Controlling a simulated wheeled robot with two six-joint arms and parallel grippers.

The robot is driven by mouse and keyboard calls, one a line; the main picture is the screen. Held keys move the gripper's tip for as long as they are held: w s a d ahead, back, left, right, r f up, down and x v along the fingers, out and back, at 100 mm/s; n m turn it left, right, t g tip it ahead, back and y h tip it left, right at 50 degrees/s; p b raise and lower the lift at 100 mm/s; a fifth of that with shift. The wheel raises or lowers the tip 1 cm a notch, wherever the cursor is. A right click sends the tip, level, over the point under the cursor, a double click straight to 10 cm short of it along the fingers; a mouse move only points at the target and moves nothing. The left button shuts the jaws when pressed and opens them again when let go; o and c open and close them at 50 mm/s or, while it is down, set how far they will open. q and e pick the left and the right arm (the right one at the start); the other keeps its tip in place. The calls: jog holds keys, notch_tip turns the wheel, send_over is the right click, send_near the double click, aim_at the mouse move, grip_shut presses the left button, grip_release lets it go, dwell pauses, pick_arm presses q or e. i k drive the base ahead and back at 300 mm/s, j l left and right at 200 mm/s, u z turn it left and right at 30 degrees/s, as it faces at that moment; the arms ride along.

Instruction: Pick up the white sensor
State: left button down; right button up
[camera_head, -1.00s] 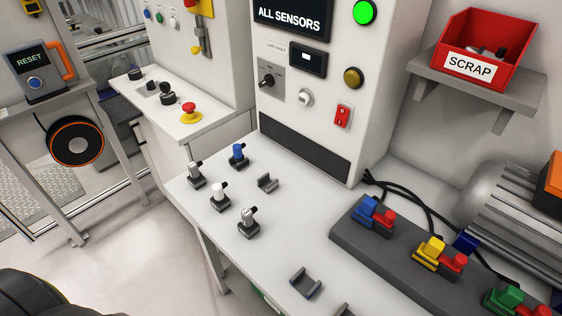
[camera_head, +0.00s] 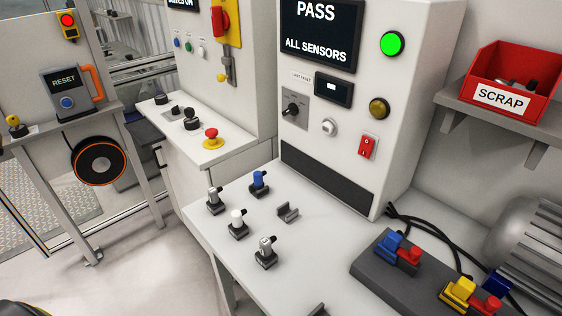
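The white sensor (camera_head: 237,217) stands upright in a small dark holder on the light bench top (camera_head: 310,258). Around it stand a blue sensor (camera_head: 258,179) behind and to the right, a grey sensor (camera_head: 213,196) behind and to the left, and a silver sensor (camera_head: 265,246) in front and to the right. Each stands in its own dark holder. Neither of my grippers is in view.
An empty dark holder (camera_head: 288,212) sits right of the sensors. A dark block with coloured connectors (camera_head: 388,246) and black cables lie farther right. A tester cabinet (camera_head: 410,120) reading PASS stands behind. A red SCRAP bin (camera_head: 510,75) sits on a shelf.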

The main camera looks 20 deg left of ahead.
aim_at(237, 224)
jog(key=j+u, duration=0.65)
